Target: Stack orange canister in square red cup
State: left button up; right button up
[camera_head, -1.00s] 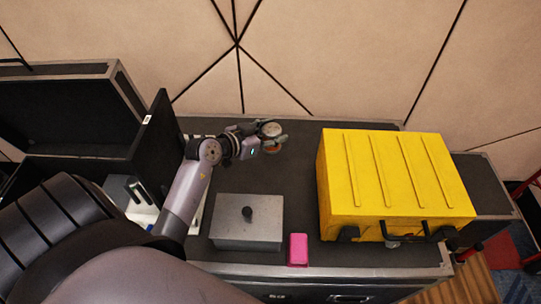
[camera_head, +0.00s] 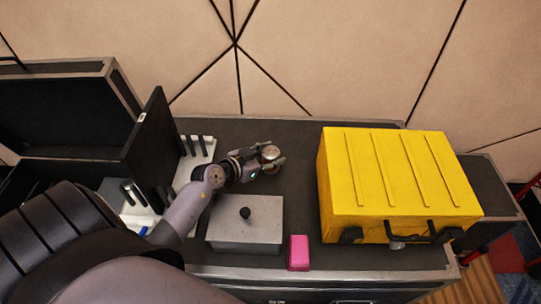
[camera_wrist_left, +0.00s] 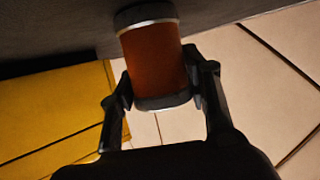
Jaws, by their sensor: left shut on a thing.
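The orange canister (camera_wrist_left: 153,58) has dark grey end caps and sits between the two fingers of my left gripper (camera_wrist_left: 155,95) in the left wrist view. In the head view only the round top of the canister (camera_head: 270,153) shows, with my left gripper (camera_head: 272,160) shut around it over the rear middle of the black case top. I cannot tell whether its base touches the surface. A small pinkish-red square item (camera_head: 298,252), probably the square red cup, stands at the front edge; its opening is not clear. My right gripper is out of view.
A grey box with a black knob (camera_head: 245,222) stands left of the pink item. A large yellow case (camera_head: 395,185) takes up the right side. An open black case (camera_head: 65,110) is at left, beside a white rack (camera_head: 195,160).

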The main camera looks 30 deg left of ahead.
pick_arm(q)
jog(key=o, duration=1.3)
jog(key=shift+f, duration=0.1)
jog(key=shift+c, duration=0.2)
